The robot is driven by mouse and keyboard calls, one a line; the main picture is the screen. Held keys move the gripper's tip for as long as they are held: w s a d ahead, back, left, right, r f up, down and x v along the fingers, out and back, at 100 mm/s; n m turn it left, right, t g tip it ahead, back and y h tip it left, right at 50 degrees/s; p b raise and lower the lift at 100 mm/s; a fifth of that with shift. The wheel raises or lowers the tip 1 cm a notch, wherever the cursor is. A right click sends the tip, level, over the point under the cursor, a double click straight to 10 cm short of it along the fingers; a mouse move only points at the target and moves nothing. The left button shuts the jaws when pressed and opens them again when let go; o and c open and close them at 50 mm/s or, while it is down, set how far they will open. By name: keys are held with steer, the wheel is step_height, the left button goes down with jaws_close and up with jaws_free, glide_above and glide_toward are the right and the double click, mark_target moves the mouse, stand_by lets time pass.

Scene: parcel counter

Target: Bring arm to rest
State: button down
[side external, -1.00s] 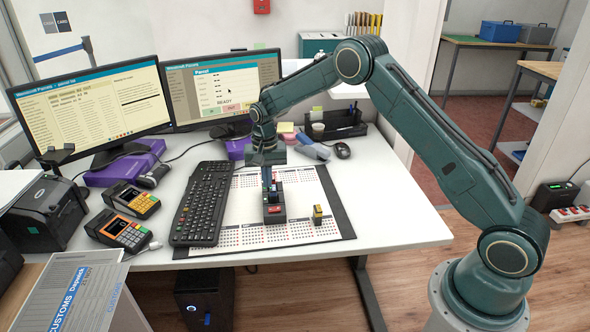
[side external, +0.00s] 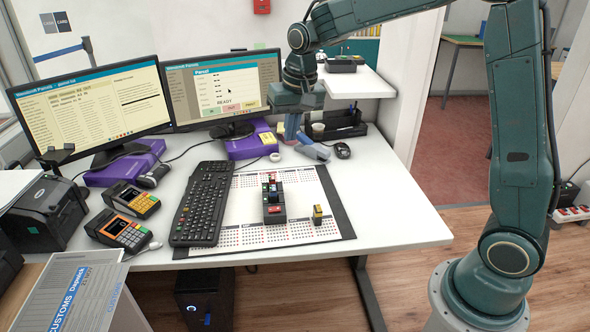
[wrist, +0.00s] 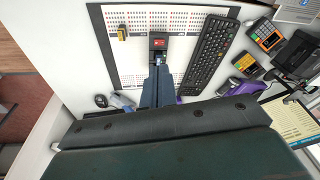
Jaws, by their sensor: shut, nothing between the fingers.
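My gripper (side external: 293,128) hangs above the back of the desk, up and behind the calendar mat (side external: 250,208). Its fingers are together with nothing between them, and they also show in the wrist view (wrist: 158,88). A dark stamp rack (side external: 273,203) with several colored pieces stands on the mat, apart from my gripper. A small yellow and black stamp (side external: 318,215) stands to its right on the mat. In the wrist view the rack (wrist: 158,43) is partly hidden by my fingers.
A keyboard (side external: 202,203) lies left of the mat. Two monitors (side external: 92,105) stand behind, with card terminals (side external: 124,232) at the left. A mouse (side external: 342,150) and a black organizer (side external: 342,124) are near my gripper. The desk's right front is clear.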

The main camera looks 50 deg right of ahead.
steer(key=s+a+r+n+t, duration=0.1)
steer(key=s+r, duration=0.3)
steer(key=s, duration=0.3)
steer(key=s+a+r+n+t, duration=0.1)
steer(key=s+r+n, duration=0.15)
steer(key=s, duration=0.45)
steer(key=s+n+t, duration=0.1)
steer(key=s+n, duration=0.1)
steer(key=s, duration=1.1)
steer(key=shift+s+a+f, duration=0.35)
steer(key=shift+f, duration=0.1)
